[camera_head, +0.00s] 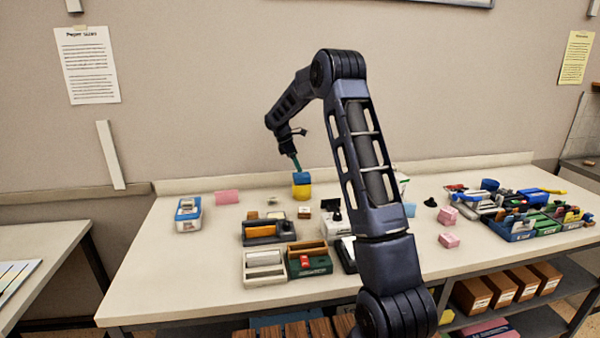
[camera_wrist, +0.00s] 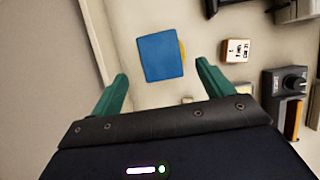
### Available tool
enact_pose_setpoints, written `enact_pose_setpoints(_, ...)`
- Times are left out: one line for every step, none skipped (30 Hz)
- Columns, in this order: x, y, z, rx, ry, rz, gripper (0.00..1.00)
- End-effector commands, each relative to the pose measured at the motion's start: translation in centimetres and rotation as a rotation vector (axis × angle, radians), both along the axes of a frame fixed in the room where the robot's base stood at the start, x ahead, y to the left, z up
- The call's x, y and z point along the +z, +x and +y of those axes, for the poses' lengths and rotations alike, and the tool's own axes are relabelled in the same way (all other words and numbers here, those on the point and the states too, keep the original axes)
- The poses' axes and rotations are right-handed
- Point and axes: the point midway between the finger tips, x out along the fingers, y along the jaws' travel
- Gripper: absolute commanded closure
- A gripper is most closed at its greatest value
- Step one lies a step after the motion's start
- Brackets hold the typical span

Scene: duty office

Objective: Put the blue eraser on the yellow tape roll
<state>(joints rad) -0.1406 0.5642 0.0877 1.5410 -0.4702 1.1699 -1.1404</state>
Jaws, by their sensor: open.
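The blue eraser (camera_head: 302,178) sits on top of the yellow tape roll (camera_head: 301,192) near the back of the table. In the wrist view the blue eraser (camera_wrist: 161,56) covers most of the roll, and only a yellow sliver (camera_wrist: 182,53) shows at its right side. My gripper (camera_head: 296,164) is just above the eraser in the head view. In the wrist view its two green fingers (camera_wrist: 162,80) are spread apart with nothing between them, and the eraser lies beyond the fingertips. The eraser looks apart from both fingers.
A small wooden stamp block (camera_wrist: 236,50) lies right of the roll. A dark box with a knob (camera_wrist: 288,82) stands farther right. Trays (camera_head: 268,232) and a blue-white box (camera_head: 188,214) stand on the table (camera_head: 160,270). The wall is close behind the roll.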

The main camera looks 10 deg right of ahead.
Motion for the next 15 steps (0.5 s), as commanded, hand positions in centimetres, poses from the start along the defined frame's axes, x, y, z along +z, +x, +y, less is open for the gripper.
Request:
enact_pose_setpoints(0.9, 0.0, 0.4, 0.001, 0.001, -0.002, 0.2)
enact_pose_setpoints(1.4, 0.0, 0.6, 0.0, 0.001, -0.002, 0.2)
enact_pose_setpoints(2.0, 0.0, 0.8, -0.001, 0.001, -0.001, 0.2)
enact_pose_setpoints(2.4, 0.0, 0.9, -0.001, 0.001, -0.002, 0.2)
enact_pose_setpoints(2.8, 0.0, 1.1, -0.001, 0.001, -0.003, 0.2)
enact_pose_setpoints(3.2, 0.0, 1.3, -0.001, 0.001, -0.002, 0.2)
enact_pose_setpoints(3.5, 0.0, 1.4, -0.002, 0.001, -0.001, 0.2)
enact_pose_setpoints(3.7, 0.0, 1.5, -0.002, 0.0, -0.001, 0.2)
enact_pose_setpoints(4.0, 0.0, 1.6, -0.002, 0.0, 0.0, 0.2)
enact_pose_setpoints(4.1, 0.0, 1.7, -0.002, 0.0, 0.0, 0.2)
enact_pose_setpoints(4.3, 0.0, 1.7, -0.002, 0.001, 0.0, 0.2)
enact_pose_setpoints(4.5, -0.1, 1.7, -0.004, 0.001, -0.002, 0.2)
enact_pose_setpoints(4.7, -0.2, 1.7, -0.007, 0.002, -0.004, 0.2)
enact_pose_setpoints(5.0, -0.4, 1.7, -0.012, 0.004, -0.007, 0.2)
enact_pose_setpoints(5.5, -0.8, 1.5, -0.022, 0.007, -0.015, 0.2)
